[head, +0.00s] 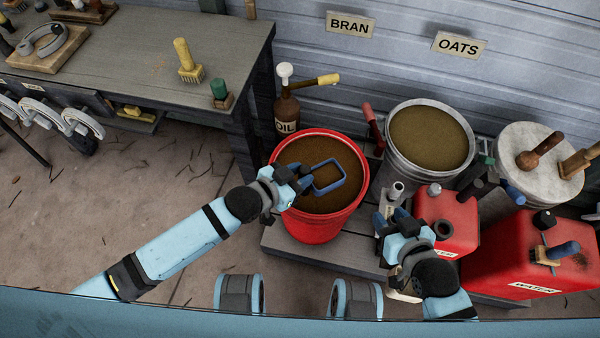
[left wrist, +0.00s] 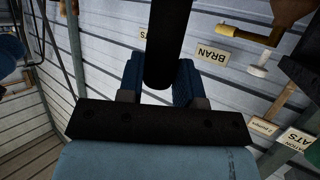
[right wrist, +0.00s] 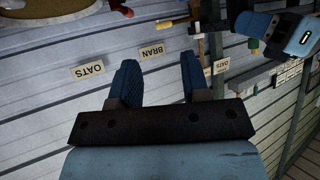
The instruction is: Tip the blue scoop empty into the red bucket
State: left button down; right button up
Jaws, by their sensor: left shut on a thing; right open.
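The red bucket (head: 312,228) stands on the low wooden platform and is filled with brown feed nearly to its rim. The blue scoop (head: 332,189) is over the bucket's mouth, its blue rim outlined against brown. I cannot tell whether that brown is feed in the scoop or the bucket behind it. My left gripper (head: 299,179) is shut on the scoop's handle above the bucket's left part; the dark handle (left wrist: 172,45) shows between its fingers in the left wrist view. My right gripper (head: 394,218) is open and empty, right of the bucket; its spread fingers (right wrist: 160,82) show in the right wrist view.
A metal bucket (head: 385,150) of brown feed stands behind right, beside a pale lidded container (head: 515,145). Red water cans (head: 500,262) stand at front right. An oil bottle (head: 287,112) is behind the red bucket. A workbench (head: 130,60) is at left; the floor before it is mostly clear.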

pick_arm(q)
jog(key=shift+f, duration=0.35)
jog(key=w+a+f+n+g+h+b, duration=0.2)
jog(key=w+a+n+g+b, duration=0.1)
jog(key=b, duration=0.5)
jog(key=shift+w+f+n+g+b, duration=0.35)
jog(key=shift+w+n, duration=0.5)
jog(key=shift+n, duration=0.55)
pick_arm(e)
jog(key=w+a+r+t+y, duration=0.2)
jog(key=a+r+t, duration=0.1)
jog(key=r, duration=0.2)
jog(key=shift+w+a+t, duration=0.3)
jog(key=shift+w, duration=0.05)
